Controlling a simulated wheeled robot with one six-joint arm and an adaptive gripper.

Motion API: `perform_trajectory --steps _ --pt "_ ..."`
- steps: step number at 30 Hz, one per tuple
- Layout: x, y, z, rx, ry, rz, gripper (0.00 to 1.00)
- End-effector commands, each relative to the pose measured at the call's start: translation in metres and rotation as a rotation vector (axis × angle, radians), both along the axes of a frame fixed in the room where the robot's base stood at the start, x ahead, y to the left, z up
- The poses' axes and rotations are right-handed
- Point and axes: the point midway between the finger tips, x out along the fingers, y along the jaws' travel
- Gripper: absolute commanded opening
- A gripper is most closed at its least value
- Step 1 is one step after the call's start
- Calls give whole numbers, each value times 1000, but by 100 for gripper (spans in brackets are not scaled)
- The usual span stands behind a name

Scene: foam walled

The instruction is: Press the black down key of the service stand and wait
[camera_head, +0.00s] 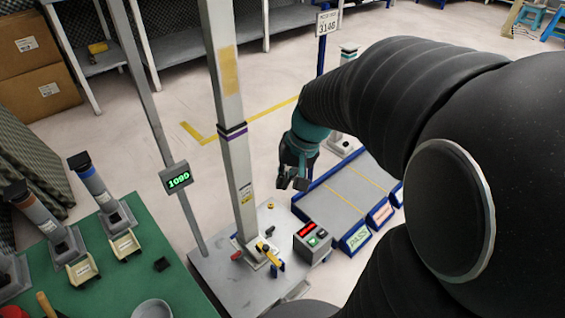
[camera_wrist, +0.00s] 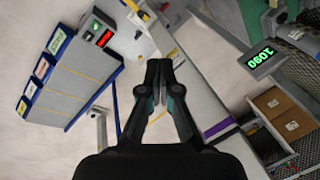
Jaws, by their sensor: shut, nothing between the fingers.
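The service stand has a tall pale column (camera_head: 229,120) on a grey base plate (camera_head: 222,272). A grey key box (camera_head: 303,250) at the plate's right edge has a red lit display, a green key (camera_head: 313,242) and a small dark key beside it (camera_head: 322,234). The key box also shows at the upper left of the wrist view (camera_wrist: 90,28). My gripper (camera_head: 293,183) is shut and empty, above and apart from the key box, right of the column. Its fingertips show in the wrist view (camera_wrist: 158,66). The dark key's marking is too small to read.
A post display (camera_head: 178,179) reads 1090 in green. A green table (camera_head: 150,285) with several small devices stands at the left. A grey sorting tray (camera_head: 345,190) with blue edges and a PASS label lies right of the stand. Cardboard boxes (camera_head: 30,60) are at the far left.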

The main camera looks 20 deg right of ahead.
Motion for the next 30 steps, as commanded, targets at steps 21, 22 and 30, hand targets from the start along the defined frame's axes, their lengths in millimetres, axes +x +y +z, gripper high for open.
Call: perform_trajectory --steps 21,22,30 --pt "82 -138 -207 492 214 -522 0" --pt "82 -144 -217 512 218 -546 0" --pt "77 -185 -296 652 236 -723 0"
